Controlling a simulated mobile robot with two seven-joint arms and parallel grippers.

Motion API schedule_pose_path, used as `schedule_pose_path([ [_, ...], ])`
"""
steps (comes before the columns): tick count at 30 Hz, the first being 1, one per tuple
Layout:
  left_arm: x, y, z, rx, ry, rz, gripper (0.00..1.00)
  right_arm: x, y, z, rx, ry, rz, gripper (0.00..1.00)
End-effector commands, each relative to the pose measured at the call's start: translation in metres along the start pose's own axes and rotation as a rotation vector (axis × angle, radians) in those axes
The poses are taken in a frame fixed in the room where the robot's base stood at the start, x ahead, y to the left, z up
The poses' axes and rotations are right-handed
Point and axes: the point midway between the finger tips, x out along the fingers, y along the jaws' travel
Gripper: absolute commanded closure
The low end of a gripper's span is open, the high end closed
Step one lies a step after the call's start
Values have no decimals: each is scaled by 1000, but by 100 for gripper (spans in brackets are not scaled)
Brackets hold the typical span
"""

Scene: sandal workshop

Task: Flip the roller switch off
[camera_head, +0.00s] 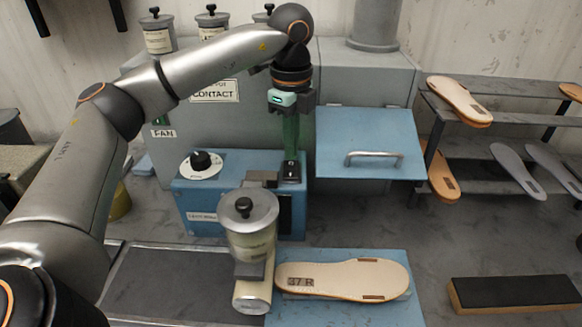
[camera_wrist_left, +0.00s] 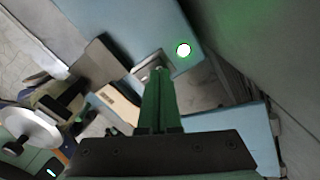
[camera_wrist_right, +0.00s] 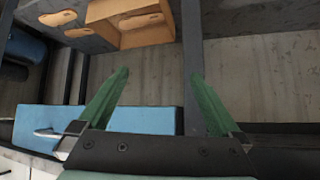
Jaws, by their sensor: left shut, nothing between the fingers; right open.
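The roller unit is a blue box (camera_head: 230,163) with a black knob on a white dial (camera_head: 201,163) and a glue pot with a roller (camera_head: 249,220) at its front. A small dark switch (camera_head: 291,172) sits on the box's top right. My left gripper (camera_head: 291,155) is shut and empty, pointing down at the switch. In the left wrist view its green fingertips (camera_wrist_left: 160,72) are over a small grey plate; they partly hide the switch, so its position and contact are unclear. A lamp (camera_wrist_left: 183,50) glows beside it. My right gripper (camera_wrist_right: 160,75) is open and empty.
A sandal sole (camera_head: 340,279) lies on a blue mat (camera_head: 345,313) right of the roller. A blue hatch with a handle (camera_head: 370,143) is behind right. A rack with soles (camera_head: 505,165) stands at right. A dark block (camera_head: 515,293) lies front right.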

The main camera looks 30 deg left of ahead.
Motion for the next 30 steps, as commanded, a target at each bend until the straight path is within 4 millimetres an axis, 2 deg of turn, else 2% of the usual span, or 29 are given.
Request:
schedule_pose_path([
  [30, 6, 0, 0, 0, 0, 0, 100, 3, 0, 3, 0, 0, 0, 0],
])
